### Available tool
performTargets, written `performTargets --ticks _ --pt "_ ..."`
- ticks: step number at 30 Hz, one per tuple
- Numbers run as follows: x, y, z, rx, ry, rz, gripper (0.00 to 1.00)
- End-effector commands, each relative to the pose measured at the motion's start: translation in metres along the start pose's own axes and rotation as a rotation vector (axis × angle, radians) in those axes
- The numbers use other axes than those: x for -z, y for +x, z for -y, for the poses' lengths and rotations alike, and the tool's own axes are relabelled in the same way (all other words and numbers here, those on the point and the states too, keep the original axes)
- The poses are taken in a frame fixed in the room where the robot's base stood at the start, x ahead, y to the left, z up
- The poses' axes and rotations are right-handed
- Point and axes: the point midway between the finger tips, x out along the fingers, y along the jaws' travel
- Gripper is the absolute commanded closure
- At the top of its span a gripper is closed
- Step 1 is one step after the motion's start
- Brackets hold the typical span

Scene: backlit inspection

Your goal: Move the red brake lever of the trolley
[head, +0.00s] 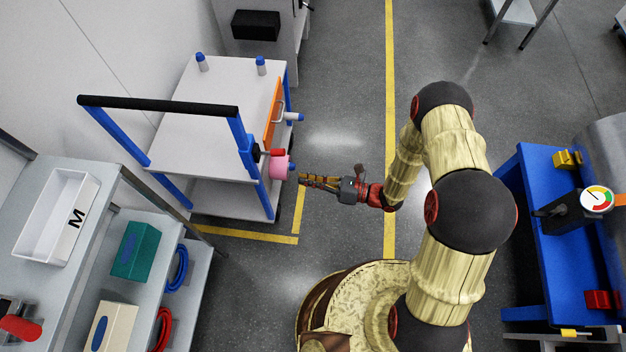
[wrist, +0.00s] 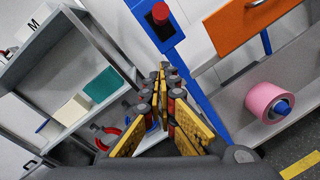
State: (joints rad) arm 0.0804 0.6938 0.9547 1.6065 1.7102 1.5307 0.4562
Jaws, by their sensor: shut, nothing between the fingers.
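The trolley (head: 215,92) stands left of centre in the head view, with white shelves, blue posts and a black push bar. Its red brake lever (head: 277,152) sticks out to the right from a black mount on the near right post, just above a pink roll. In the wrist view the red lever (wrist: 160,13) shows end-on at the top, on the blue post. My gripper (head: 303,180) is shut and empty, to the right of the lever and a little nearer, apart from it. Its yellow-padded fingers (wrist: 163,72) point toward the post in the wrist view.
The pink roll (wrist: 270,102) with a blue core sticks out close by the lever. An orange panel (wrist: 240,25) with a handle is on the trolley's side. A grey shelf unit (head: 85,245) stands at left, a blue bench (head: 545,215) at right. Floor between is clear.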

Motion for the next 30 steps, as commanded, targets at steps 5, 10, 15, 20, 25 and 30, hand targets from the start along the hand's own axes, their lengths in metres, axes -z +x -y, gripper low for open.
performTargets --ticks 5,10,15,20,25,30 --pt "0.002 0.033 0.0 -0.005 -0.002 -0.003 1.0" --pt "0.003 0.061 -0.001 -0.005 -0.003 -0.003 1.0" --pt "-0.025 0.065 0.0 -0.001 -0.004 0.001 1.0" --pt "-0.036 0.067 0.0 0.0 -0.001 0.0 1.0" --pt "-0.039 0.067 0.0 0.0 0.0 -0.001 1.0" --pt "-0.039 0.067 0.0 0.0 0.0 -0.001 1.0"
